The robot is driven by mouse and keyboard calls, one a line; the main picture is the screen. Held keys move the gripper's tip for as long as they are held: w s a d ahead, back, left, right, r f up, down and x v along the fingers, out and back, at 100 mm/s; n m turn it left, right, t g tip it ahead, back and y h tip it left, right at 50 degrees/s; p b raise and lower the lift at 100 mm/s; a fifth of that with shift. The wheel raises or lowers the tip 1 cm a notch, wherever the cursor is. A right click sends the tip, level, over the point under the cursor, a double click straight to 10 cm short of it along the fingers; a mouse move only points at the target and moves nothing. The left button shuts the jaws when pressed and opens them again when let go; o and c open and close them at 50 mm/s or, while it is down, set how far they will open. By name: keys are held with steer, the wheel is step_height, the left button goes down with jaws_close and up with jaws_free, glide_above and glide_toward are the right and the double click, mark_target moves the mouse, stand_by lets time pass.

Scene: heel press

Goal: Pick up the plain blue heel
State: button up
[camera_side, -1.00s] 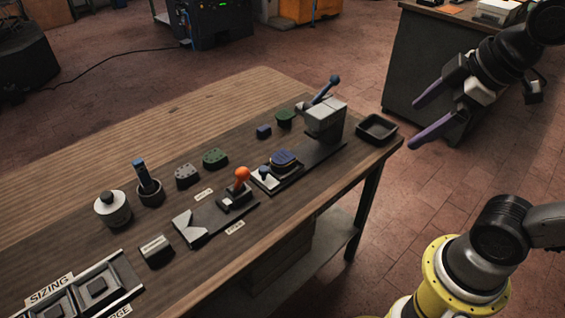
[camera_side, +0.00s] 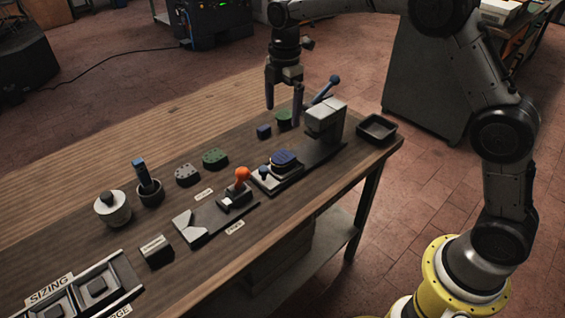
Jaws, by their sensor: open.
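A small plain blue block (camera_side: 263,132), which looks like the blue heel, lies on the table at the back, left of the grey press. A larger dark blue piece (camera_side: 284,157) sits on the press's base. My gripper (camera_side: 284,104) is open and points down, its two fingers apart with nothing between them. In the picture it appears just above and slightly right of the blue block. The right finger overlaps the green piece (camera_side: 283,118) beside the block; its height above the table is hard to tell.
The grey press (camera_side: 325,118) with a blue-knobbed lever (camera_side: 333,80) stands close to the right of my gripper. A black tray (camera_side: 376,128) sits at the right corner. Green and grey pieces and an orange-knobbed fixture (camera_side: 242,175) lie leftward. The table's back left is clear.

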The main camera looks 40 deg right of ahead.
glide_above(282, 156)
steer(key=f, duration=0.7)
steer(key=s+f, duration=0.1)
steer(key=f, duration=0.2)
steer(key=shift+a+f, duration=0.3)
steer(key=shift+f, duration=0.05)
steer(key=shift+w+d+f, duration=0.1)
steer(key=shift+w+f, duration=0.05)
steer(key=shift+f, duration=0.7)
steer(key=shift+w+d+f, duration=0.1)
steer(key=shift+f, duration=0.8)
steer(key=shift+w+d+f, duration=0.1)
steer(key=shift+w+f, duration=0.05)
steer(key=shift+f, duration=0.7)
steer(key=c, duration=1.5)
steer(key=shift+o, duration=0.2)
steer(key=shift+r, duration=0.1)
steer(key=shift+r, duration=0.4)
steer(key=r, duration=0.2)
steer(key=shift+s+r, duration=0.2)
steer(key=shift+r, duration=0.2)
steer(key=s+r, duration=0.9)
steer(key=s, duration=0.4)
steer(key=shift+s+d+r, duration=0.2)
steer(key=shift+s+d, duration=0.15)
